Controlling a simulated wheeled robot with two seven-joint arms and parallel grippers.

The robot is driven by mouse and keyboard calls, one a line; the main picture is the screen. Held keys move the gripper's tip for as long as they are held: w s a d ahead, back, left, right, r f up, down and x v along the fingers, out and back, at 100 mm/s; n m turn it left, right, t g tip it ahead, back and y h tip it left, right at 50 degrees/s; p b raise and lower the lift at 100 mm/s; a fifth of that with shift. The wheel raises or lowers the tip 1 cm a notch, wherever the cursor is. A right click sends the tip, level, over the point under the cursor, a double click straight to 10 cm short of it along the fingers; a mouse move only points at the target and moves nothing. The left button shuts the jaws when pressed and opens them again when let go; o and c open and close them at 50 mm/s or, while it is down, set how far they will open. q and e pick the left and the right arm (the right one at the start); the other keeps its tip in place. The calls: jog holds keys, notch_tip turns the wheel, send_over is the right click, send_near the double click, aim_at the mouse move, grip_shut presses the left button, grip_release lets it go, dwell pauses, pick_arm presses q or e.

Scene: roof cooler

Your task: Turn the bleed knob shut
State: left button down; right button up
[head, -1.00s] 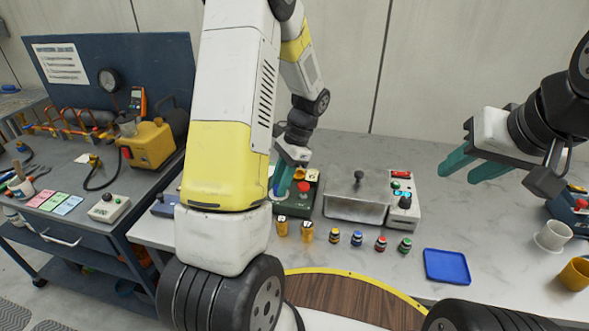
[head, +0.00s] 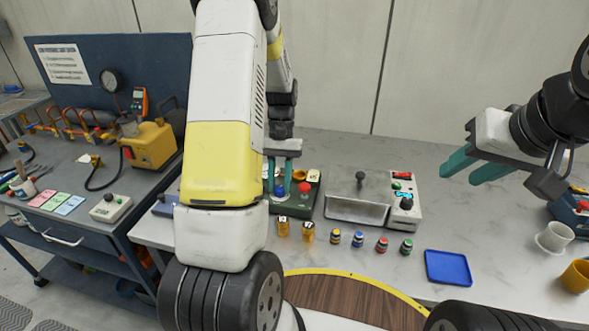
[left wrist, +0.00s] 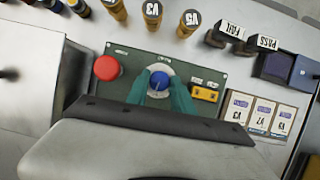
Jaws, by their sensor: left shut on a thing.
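The blue knob (left wrist: 159,82) sits on a dark green panel box (left wrist: 122,88) with a white ring around its base. In the head view the knob (head: 279,190) shows between the teal fingers of my left gripper (head: 280,178). My left gripper (left wrist: 159,88) is shut on the knob from above, one finger on each side. A thin pale line marks the knob's top; I cannot read its setting. My right gripper (head: 472,168) is open and empty, held above the right part of the bench.
A red mushroom button (left wrist: 107,68) stands beside the knob on the same panel, and a small yellow block (left wrist: 205,92) is on the other side. A metal lidded box (head: 355,205), several small bottles and a blue tray (head: 447,267) stand nearby.

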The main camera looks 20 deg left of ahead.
pick_arm(q)
jog(key=shift+n+t+h, duration=0.3)
jog(key=shift+n+h, duration=0.1)
jog(key=shift+n, duration=0.7)
jog(key=c, duration=1.1)
grip_release()
jog(key=v, duration=0.8)
